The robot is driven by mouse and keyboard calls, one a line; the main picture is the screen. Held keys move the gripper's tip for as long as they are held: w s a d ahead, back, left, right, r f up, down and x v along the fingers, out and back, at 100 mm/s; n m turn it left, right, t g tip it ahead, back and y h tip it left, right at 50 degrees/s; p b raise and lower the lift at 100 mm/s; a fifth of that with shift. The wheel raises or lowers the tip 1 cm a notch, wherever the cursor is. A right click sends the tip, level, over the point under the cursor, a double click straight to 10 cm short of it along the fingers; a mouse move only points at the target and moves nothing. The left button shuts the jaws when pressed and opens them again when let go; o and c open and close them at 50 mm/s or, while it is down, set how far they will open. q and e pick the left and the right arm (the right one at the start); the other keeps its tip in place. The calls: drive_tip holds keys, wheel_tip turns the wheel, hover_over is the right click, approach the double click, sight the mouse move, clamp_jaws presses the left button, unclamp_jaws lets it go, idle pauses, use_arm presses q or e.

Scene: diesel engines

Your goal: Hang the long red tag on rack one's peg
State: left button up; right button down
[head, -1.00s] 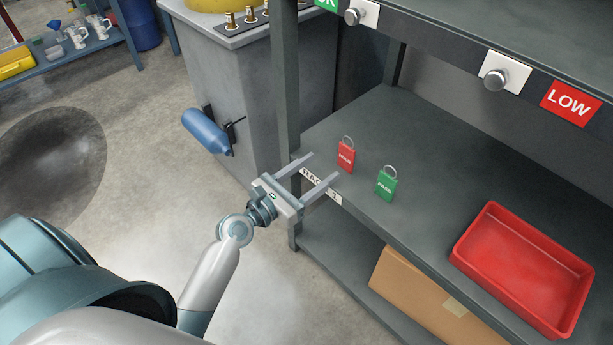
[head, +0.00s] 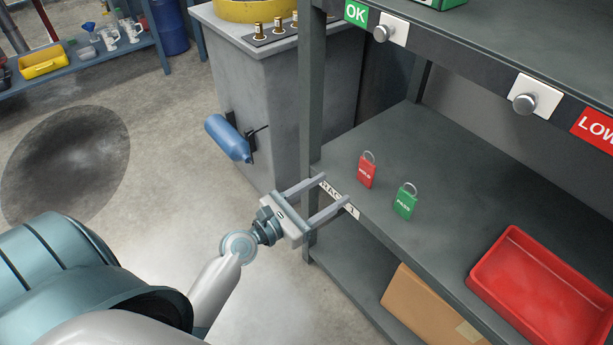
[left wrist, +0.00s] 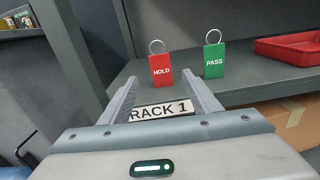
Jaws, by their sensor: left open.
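The red tag (head: 367,172), lettered HOLD with a ring on top, stands upright on the middle shelf of rack one (head: 430,215), close to its front edge. It also shows in the left wrist view (left wrist: 162,69). A green PASS tag (head: 405,203) stands to its right. Two round pegs on white plates, one (head: 381,33) beside the OK sign and one (head: 524,103) beside the LOW sign, are on the upper beam, both empty. My left gripper (head: 335,190) is open and empty at the RACK 1 label, short of the red tag. My right gripper is out of view.
A red tray (head: 530,290) lies on the shelf at the right, with a cardboard box (head: 432,308) below. The rack's front post (head: 312,110) stands just left of the tags. A blue bottle (head: 229,137) is mounted on the grey cabinet.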

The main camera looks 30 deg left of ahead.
use_arm(q)
drive_tip(key=s+d+f+m+g, duration=0.75)
drive_tip(key=s+f+m, duration=0.35)
drive_tip(key=m, duration=0.6)
drive_tip(key=s+a+f+m+g+y, duration=0.1)
drive_tip(key=s+f+m+g+y, duration=0.1)
drive_tip(key=s+f+m, duration=0.2)
drive_tip(key=s+a+f+m+g+y, duration=0.1)
drive_tip(key=s+f+m, duration=0.4)
drive_tip(key=s+m, duration=0.5)
drive_tip(key=m+g+y, duration=0.1)
drive_tip(key=m, duration=0.1)
drive_tip(key=shift+s+a+m+g+y, duration=0.15)
drive_tip(key=shift+s+m+g+y, duration=0.1)
drive_tip(key=shift+m+g+y, duration=0.1)
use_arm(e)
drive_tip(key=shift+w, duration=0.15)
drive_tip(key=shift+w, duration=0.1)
